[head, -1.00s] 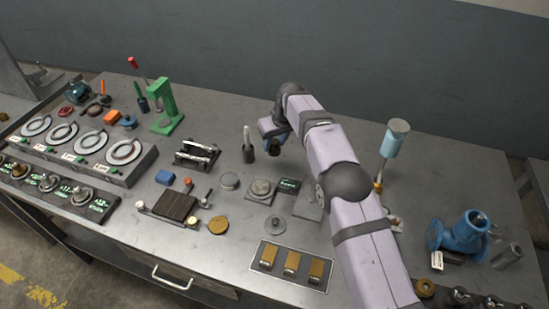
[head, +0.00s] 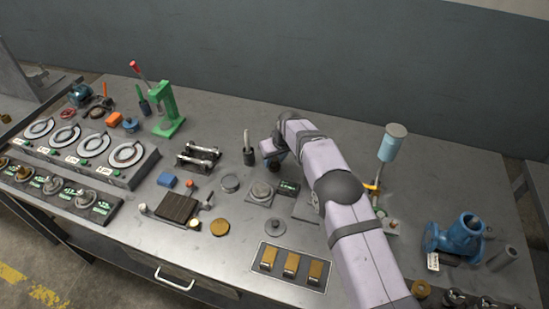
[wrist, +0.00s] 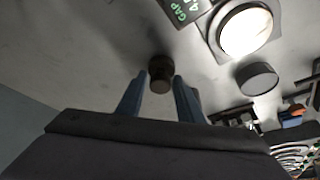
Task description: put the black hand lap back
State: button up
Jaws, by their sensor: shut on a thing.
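My gripper (wrist: 158,88) has its two blue-grey fingers on either side of a small dark, round-headed piece, which I take to be the black hand lap (wrist: 160,70). It is shut on this piece. In the head view my gripper (head: 273,155) hangs over the middle of the bench, behind the square plate with a round disc (head: 261,193) and the small black GAP label (head: 288,187). The held piece is a small dark shape under it there. The arm hides part of the bench on its right, and I cannot tell whether the piece touches the bench.
A blue-topped post (head: 392,145) stands right of my arm. The back middle of the bench is clear.

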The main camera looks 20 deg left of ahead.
jog(key=o, duration=1)
jog(key=shift+f, duration=0.15)
jog(key=shift+o, duration=0.2)
jog(key=shift+r, duration=0.25)
jog(key=b+v, duration=0.3)
jog(key=v, duration=0.9)
jog(key=shift+f, duration=0.1)
